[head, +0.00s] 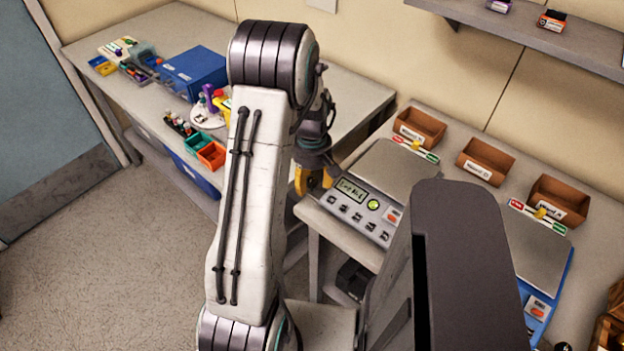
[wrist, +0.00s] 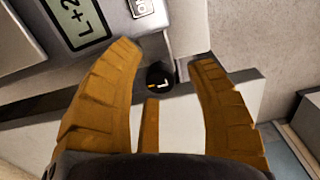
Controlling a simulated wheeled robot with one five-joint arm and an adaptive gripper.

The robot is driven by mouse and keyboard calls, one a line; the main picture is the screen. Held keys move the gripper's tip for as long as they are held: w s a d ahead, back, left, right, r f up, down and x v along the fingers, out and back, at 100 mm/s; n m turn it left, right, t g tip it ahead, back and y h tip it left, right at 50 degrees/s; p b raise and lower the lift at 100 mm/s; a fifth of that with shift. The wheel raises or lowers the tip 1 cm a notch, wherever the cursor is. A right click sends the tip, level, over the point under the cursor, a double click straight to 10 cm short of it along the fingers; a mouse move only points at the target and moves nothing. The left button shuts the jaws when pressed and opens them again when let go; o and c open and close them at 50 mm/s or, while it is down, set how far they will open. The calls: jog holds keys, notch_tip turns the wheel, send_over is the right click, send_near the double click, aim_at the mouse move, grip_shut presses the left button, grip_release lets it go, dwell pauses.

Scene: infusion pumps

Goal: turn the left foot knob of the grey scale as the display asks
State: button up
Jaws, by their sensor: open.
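The grey scale (head: 397,172) stands on the right-hand bench, with a lit display and several buttons on its front. In the wrist view the display (wrist: 78,18) shows "L+2", cut off at the picture's edge. The left foot knob (wrist: 157,77) is small and black, with an "L" and a yellow mark on it. My gripper (wrist: 163,56) is open, with one orange-brown finger on each side of the knob and gaps between. In the head view my gripper (head: 313,181) is at the scale's front left corner, partly hidden by my arm; the knob is hidden there.
A second scale (head: 536,245) with a blue body stands to the right. Brown bins (head: 486,160) line the wall behind the scales. The left bench holds a blue box (head: 192,72), orange and green bins (head: 211,154) and small bottles. A shelf (head: 560,35) hangs above.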

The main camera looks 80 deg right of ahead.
grip_shut()
dwell(0.3)
dwell(0.3)
jog(key=m+b, duration=0.2)
jog(key=m, duration=0.1)
jog(key=shift+f+m, duration=0.15)
jog(key=shift+m, duration=0.25)
jog(key=m+b, duration=0.1)
jog(key=m, duration=0.4)
jog(key=shift+b, duration=0.35)
jog(key=m+b, duration=0.1)
jog(key=m, duration=0.4)
jog(key=shift+a, duration=0.1)
jog(key=shift+m+b, duration=0.35)
jog(key=shift+m, duration=1.55)
